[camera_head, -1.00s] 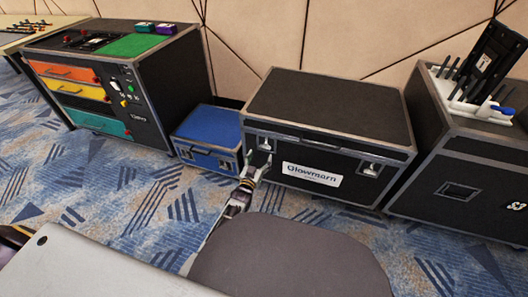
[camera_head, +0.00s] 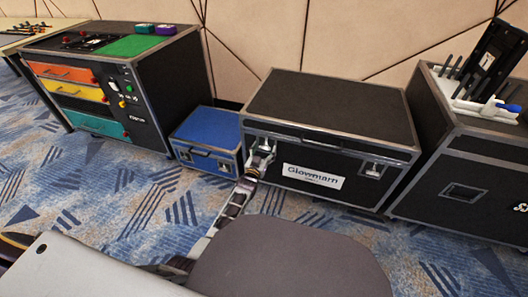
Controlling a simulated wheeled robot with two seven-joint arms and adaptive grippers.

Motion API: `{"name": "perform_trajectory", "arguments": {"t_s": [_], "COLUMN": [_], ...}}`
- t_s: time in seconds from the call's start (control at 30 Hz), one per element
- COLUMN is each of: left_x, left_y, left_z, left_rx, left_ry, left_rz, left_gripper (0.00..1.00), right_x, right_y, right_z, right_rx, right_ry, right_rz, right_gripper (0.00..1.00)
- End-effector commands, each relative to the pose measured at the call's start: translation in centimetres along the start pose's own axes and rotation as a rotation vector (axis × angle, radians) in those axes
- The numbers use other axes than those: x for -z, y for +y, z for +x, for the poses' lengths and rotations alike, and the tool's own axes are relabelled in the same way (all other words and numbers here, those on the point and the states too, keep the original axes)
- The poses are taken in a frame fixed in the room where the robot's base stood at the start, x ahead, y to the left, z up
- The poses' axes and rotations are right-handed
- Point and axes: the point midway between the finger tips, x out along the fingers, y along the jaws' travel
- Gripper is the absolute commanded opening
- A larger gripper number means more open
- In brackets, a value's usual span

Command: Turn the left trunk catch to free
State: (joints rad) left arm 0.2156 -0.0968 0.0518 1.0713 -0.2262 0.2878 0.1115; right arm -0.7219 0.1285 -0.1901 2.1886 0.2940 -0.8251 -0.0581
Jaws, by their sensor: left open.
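The black trunk (camera_head: 330,112) with grey edges and a white "Glowmarn" label (camera_head: 313,176) stands closed against the wall. Its left catch is at the left of the front face, largely hidden behind my left gripper (camera_head: 263,153), so its angle cannot be told. The right catch (camera_head: 374,170) shows as a silver plate on the front. My left gripper is open, with its fingers at the left catch; whether they touch it cannot be told. My right gripper is not in view.
A small blue case (camera_head: 208,137) stands just left of the trunk. A drawer cabinet (camera_head: 120,85) is further left, and another black case (camera_head: 455,160) with tools on top is at the right. Patterned carpet (camera_head: 130,205) lies free in front.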

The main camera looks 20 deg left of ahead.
Motion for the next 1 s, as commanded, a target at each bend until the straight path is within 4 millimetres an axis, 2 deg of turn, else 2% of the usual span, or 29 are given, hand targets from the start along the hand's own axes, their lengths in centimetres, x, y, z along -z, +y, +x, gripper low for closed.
{"name": "perform_trajectory", "arguments": {"t_s": [0.17,0.2,0.73,1.0], "left_x": [0.02,0.02,0.02,0.13], "left_y": [0.01,0.01,0.01,-0.02], "left_z": [0.0,0.0,-0.01,0.07], "left_rx": [0.0,0.0,0.0,0.0], "left_ry": [0.0,0.0,0.0,0.001], "left_rz": [0.0,0.0,0.0,0.0], "left_gripper": [0.71,0.69,0.01,0.0], "right_x": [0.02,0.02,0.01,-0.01], "right_y": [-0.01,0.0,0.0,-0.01], "right_z": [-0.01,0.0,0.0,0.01], "right_rx": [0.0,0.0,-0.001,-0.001], "right_ry": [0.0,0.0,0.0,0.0], "right_rz": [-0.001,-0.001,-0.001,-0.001], "right_gripper": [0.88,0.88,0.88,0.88]}}
